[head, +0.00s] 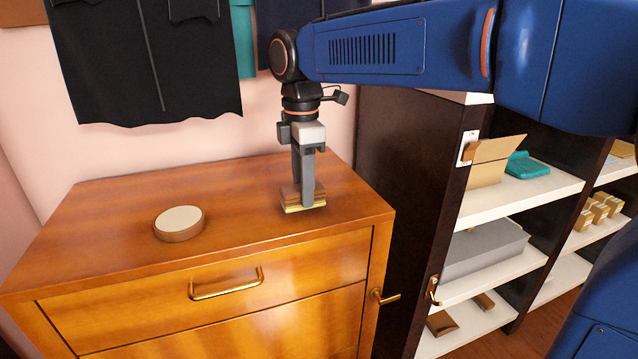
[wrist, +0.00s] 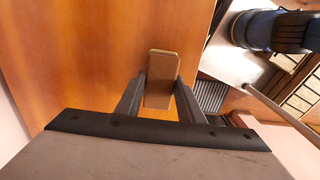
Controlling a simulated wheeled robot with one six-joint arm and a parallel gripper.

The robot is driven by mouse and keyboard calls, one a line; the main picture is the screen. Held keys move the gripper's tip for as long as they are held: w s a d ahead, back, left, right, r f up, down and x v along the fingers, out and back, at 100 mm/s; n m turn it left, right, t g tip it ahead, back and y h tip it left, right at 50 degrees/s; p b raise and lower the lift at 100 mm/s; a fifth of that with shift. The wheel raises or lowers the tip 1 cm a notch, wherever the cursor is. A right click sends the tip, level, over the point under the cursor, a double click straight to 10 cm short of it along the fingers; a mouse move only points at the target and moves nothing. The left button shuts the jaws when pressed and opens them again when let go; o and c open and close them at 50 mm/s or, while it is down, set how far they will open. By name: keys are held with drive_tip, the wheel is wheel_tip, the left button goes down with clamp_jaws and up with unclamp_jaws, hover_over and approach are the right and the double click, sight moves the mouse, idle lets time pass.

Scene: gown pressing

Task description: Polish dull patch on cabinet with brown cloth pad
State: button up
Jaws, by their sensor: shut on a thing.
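The wooden cabinet (head: 110,215) has a glossy orange-brown top and drawers with brass handles. My gripper (head: 304,203) points down over the right part of the cabinet top. It is shut on the brown cloth pad (head: 290,198), a small block with a pale lower edge. The pad also shows between the fingers in the wrist view (wrist: 161,66). The pad is at or just above the cabinet top; I cannot tell if it touches. I cannot make out a clear dull patch on the cabinet top in either view.
A round tin with a pale top (head: 180,222) stands on the cabinet top, left of my gripper. Dark garments (head: 145,60) hang behind. A dark shelf unit with white shelves (head: 530,195) stands at the right, holding an open cardboard box (head: 490,165) and a grey box (head: 485,252).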

drive_tip(key=shift+s+a, duration=0.3)
drive_tip(key=shift+a, duration=0.8)
drive_tip(key=shift+s+a, duration=0.35)
drive_tip(key=shift+a, duration=0.7)
drive_tip(key=shift+s+a, duration=0.3)
drive_tip(key=shift+a, duration=0.8)
drive_tip(key=shift+f, duration=0.85)
drive_tip(key=shift+d, duration=0.1)
drive_tip(key=shift+w+d, duration=0.2)
drive_tip(key=shift+d, duration=0.5)
drive_tip(key=shift+w+d, duration=0.25)
drive_tip(key=shift+d, duration=0.45)
drive_tip(key=shift+w+d, duration=0.2)
drive_tip(key=shift+d, duration=0.5)
drive_tip(key=shift+w+d, duration=0.2)
drive_tip(key=shift+d, duration=0.5)
drive_tip(key=shift+w+d, duration=0.2)
drive_tip(key=shift+d, duration=0.55)
drive_tip(key=shift+w+d, duration=0.2)
drive_tip(key=shift+d, duration=0.5)
drive_tip(key=shift+w+d, duration=0.2)
drive_tip(key=shift+d, duration=0.55)
drive_tip(key=shift+w+d, duration=0.25)
drive_tip(key=shift+d, duration=0.45)
drive_tip(key=shift+w+d, duration=0.2)
drive_tip(key=shift+d, duration=0.55)
